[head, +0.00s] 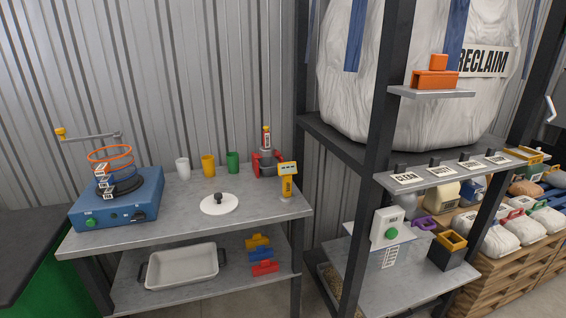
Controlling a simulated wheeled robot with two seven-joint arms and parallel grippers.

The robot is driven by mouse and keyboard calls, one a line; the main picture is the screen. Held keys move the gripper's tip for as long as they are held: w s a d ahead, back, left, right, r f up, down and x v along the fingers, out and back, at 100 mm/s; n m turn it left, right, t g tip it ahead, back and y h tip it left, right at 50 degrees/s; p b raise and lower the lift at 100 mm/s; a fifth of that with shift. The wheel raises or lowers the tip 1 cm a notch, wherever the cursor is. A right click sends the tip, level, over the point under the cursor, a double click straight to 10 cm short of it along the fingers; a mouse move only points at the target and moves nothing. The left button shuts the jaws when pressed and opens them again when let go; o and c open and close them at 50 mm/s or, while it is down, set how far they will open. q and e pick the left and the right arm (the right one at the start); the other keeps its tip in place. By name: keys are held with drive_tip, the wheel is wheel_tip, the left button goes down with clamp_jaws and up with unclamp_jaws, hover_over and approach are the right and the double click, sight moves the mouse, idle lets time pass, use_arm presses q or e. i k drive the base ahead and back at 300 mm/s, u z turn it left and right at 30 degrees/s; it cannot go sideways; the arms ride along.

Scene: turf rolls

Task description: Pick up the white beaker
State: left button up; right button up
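The white beaker (183,168) stands upright at the back of the grey table (150,228), just right of the blue machine. It is the leftmost of three beakers in a loose row. A yellow beaker (208,166) and a green beaker (232,162) stand to its right, apart from it. Neither of my grippers shows in the head view.
A blue machine (118,204) with orange rings fills the table's left end. A white lid with a black knob (219,204) lies in front of the beakers. A red device (267,163) and yellow device (288,183) stand right. A dark rack post (379,140) rises beyond.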

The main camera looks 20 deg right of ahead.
sight(183, 165)
drive_tip(key=z, duration=0.8)
drive_tip(key=i, duration=1)
